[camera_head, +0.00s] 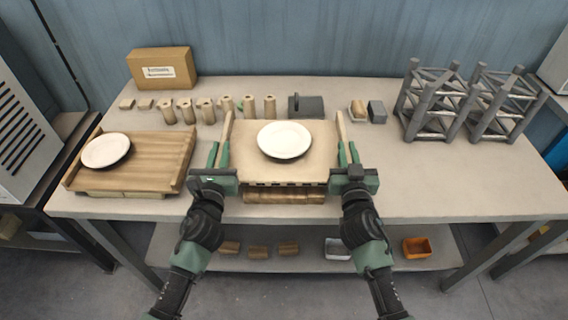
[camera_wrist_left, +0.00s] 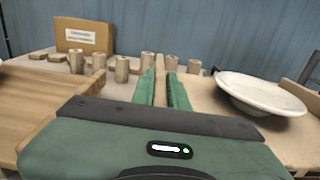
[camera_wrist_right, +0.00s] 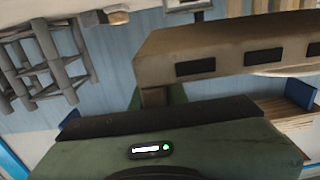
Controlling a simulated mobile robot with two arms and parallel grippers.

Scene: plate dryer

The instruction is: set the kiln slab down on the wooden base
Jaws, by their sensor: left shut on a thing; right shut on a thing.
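The kiln slab (camera_head: 250,166) is a flat beige board with slots along its front edge, in the middle of the head view. A white plate (camera_head: 284,139) rests on it. My left gripper (camera_head: 217,152) is shut at the slab's left side and my right gripper (camera_head: 349,152) is shut at its right side. The slab looks level. A wooden piece, seemingly the wooden base (camera_head: 285,197), shows below the slab's front edge; the slab hides most of it. I cannot tell how large the gap is. The slotted edge also shows in the right wrist view (camera_wrist_right: 230,52).
A wooden board (camera_head: 150,165) with another white plate (camera_head: 106,150) lies at the left. Several tan cylinders (camera_head: 206,110), a cardboard box (camera_head: 160,68) and a dark grey block (camera_head: 306,106) stand behind. Grey lattice racks (camera_head: 435,100) stand back right. The table's right front is clear.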

